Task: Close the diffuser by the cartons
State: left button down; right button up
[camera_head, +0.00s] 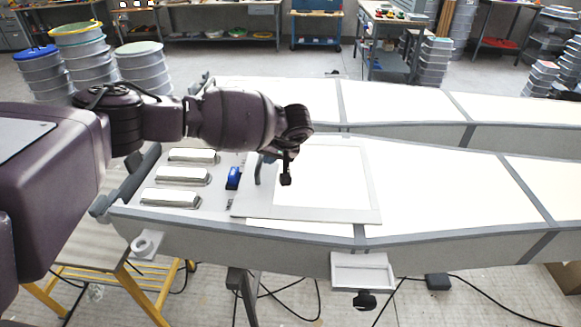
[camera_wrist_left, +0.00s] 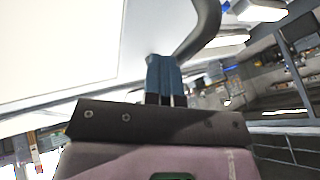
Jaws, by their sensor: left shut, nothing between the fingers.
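A flat white panel with a pale grey frame (camera_head: 374,186), which looks like the diffuser, lies on the near white mould. A grey curved handle (camera_head: 258,170) stands up at its left side; a grey curved bar, apparently this handle, also shows in the wrist view (camera_wrist_left: 207,28). My left gripper (camera_head: 286,178) is over the panel's left part, just right of the handle, pointing down. Its fingers (camera_wrist_left: 164,78) are shut and empty, close to the bar; I cannot tell whether they touch. Several pale oblong boxes, possibly the cartons, lie left of the panel, one in the middle (camera_head: 180,175). My right gripper is out of view.
A small blue item (camera_head: 233,178) sits between the boxes and the panel. A second long white mould (camera_head: 390,101) runs behind. A small white tray (camera_head: 362,271) hangs at the front edge. Stacked drums (camera_head: 145,68) stand at the back left.

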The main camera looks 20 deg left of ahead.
pick_arm(q)
jog(key=s+a, duration=0.2)
jog(key=a, duration=0.7)
jog(key=s+a+p, duration=0.1)
jog(key=a, duration=0.9)
jog(key=s+a, duration=0.2)
jog(key=a, duration=0.8)
jog(key=shift+s+p, duration=0.3)
jog(key=shift+s, duration=0.05)
jog(key=shift+s+a, duration=0.1)
jog(key=shift+a, duration=0.5)
jog(key=shift+a+r, duration=0.1)
